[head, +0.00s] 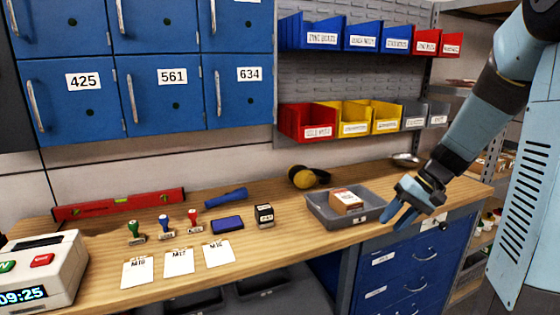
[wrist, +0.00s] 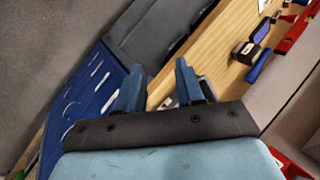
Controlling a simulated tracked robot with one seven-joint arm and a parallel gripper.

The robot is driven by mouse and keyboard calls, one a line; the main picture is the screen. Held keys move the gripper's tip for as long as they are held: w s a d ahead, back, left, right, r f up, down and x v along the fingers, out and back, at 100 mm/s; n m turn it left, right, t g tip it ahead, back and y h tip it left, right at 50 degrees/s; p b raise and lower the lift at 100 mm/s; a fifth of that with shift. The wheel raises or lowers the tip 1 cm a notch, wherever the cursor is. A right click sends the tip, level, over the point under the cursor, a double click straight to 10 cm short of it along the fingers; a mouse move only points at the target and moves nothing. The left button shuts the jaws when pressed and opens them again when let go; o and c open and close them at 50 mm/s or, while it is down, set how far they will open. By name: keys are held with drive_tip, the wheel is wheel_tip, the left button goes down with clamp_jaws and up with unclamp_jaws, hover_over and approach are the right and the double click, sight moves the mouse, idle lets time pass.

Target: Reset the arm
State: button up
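My gripper (head: 397,218) is at the right of the head view, at the front edge of the workbench beside the grey tray. Its blue fingers point down and to the left. In the wrist view the two fingers of my gripper (wrist: 161,85) stand apart, and nothing is held between them. My arm comes down from the upper right.
A grey tray (head: 329,215) holding a small box (head: 346,201) sits on the wooden workbench (head: 290,262). Stamps, an ink pad (head: 227,223) and cards lie left. Blue drawers (head: 395,272) stand below the gripper. Coloured bins and blue lockers (head: 160,95) are behind.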

drive_tip(key=s+a+r+t+h, duration=0.2)
drive_tip(key=s+r+h, duration=0.1)
drive_tip(key=s+r, duration=0.3)
drive_tip(key=s+a+r+n+t+h, duration=0.1)
drive_tip(key=s+r, duration=0.4)
drive_tip(key=s, duration=0.6)
drive_tip(key=shift+s+a+r+t+h, duration=0.15)
drive_tip(key=shift+a+r+t+h, duration=0.25)
drive_tip(key=shift+a+t+h, duration=0.6)
